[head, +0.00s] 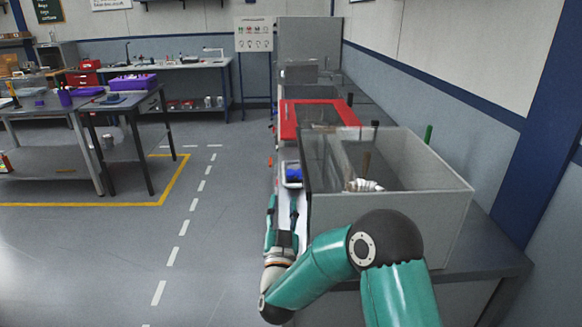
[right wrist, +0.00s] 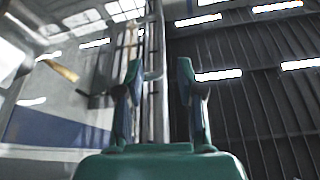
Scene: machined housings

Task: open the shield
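A grey box-like enclosure (head: 420,210) with clear panels stands on the bench at the right in the head view. Its clear front-left panel (head: 318,165) looks like the shield and stands upright. My right gripper (head: 282,212) is low beside the left side of this enclosure, pointing away from me. In the right wrist view my right gripper (right wrist: 160,75) has its two fingers apart. A pale upright bar (right wrist: 154,105) shows between them; I cannot tell whether it lies within their reach. No contact with the shield shows. My left gripper is not in view.
A red-framed panel (head: 290,120) stands behind the enclosure. The floor to the left is free up to the dark tables (head: 125,104).

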